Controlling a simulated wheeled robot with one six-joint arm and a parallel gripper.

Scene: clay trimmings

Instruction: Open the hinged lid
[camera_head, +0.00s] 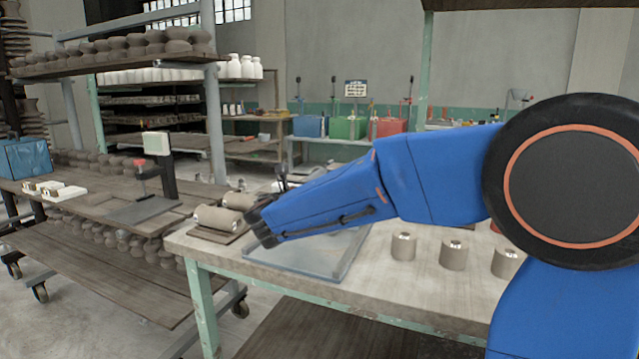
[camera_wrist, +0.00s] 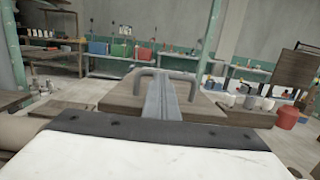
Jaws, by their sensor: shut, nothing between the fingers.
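My gripper (camera_head: 264,228) is dark at the tips and reaches left and down over the near worktable in the head view. In the wrist view its fingers (camera_wrist: 164,100) look like a grey bar, shut and empty. A flat grey, partly see-through panel (camera_head: 345,262) lies on the table under my gripper and forearm, which hide much of it. I cannot tell if it is the hinged lid, and no hinge is clear. In the wrist view a grey bent bar like a handle (camera_wrist: 142,75) shows around my fingers, above a brown board (camera_wrist: 120,97). I cannot tell if they touch.
Clay rolls (camera_head: 217,219) lie on a board left of my gripper. Several clay cylinders (camera_head: 403,247) stand on the table (camera_head: 380,285) to the right. A wheeled cart (camera_head: 95,262) stands at the left. A white slab with a dark edge (camera_wrist: 160,155) fills the wrist view's front.

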